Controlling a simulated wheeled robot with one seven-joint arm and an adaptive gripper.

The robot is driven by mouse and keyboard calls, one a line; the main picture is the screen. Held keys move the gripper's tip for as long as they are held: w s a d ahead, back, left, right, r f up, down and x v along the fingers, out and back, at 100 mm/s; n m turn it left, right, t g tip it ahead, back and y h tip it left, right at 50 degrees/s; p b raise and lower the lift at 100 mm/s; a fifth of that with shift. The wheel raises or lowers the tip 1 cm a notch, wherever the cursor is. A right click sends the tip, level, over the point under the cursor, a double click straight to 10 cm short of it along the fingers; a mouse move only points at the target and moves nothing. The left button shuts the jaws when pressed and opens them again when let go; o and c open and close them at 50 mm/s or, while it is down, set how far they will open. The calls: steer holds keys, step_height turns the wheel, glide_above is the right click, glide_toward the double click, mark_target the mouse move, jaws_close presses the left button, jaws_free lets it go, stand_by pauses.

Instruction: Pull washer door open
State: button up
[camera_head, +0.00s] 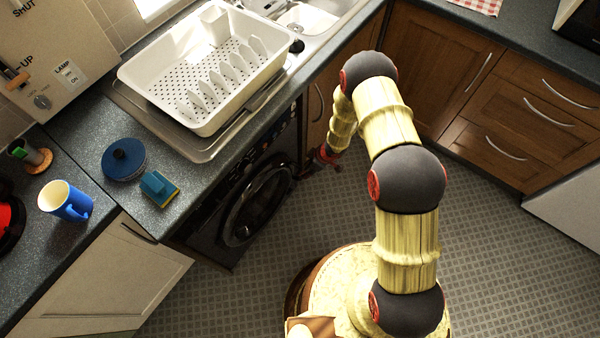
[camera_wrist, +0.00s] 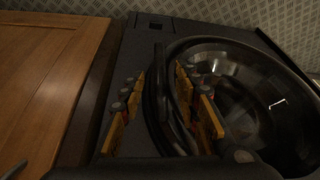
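The black washer (camera_head: 208,224) stands under the counter, its round door (camera_head: 258,205) facing the floor area. The door appears closed; its glass and dark rim fill the right of the wrist view (camera_wrist: 262,100). My gripper (camera_head: 307,170) is at the right side of the washer front, close to the door's edge. In the wrist view, my gripper's two yellow-padded fingers (camera_wrist: 163,112) are spread apart. The door's left rim runs between them, with one finger over the ring and the other outside it. I cannot tell whether either finger touches the rim.
A wooden cabinet door (camera_wrist: 45,85) is beside the washer. Tiled floor (camera_head: 490,260) is open in front, right of my base.

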steer(key=b+x, duration=0.2)
steer(key=x, duration=0.5)
steer(key=shift+d, duration=0.1)
steer(key=shift+c, duration=0.6)
jaws_close()
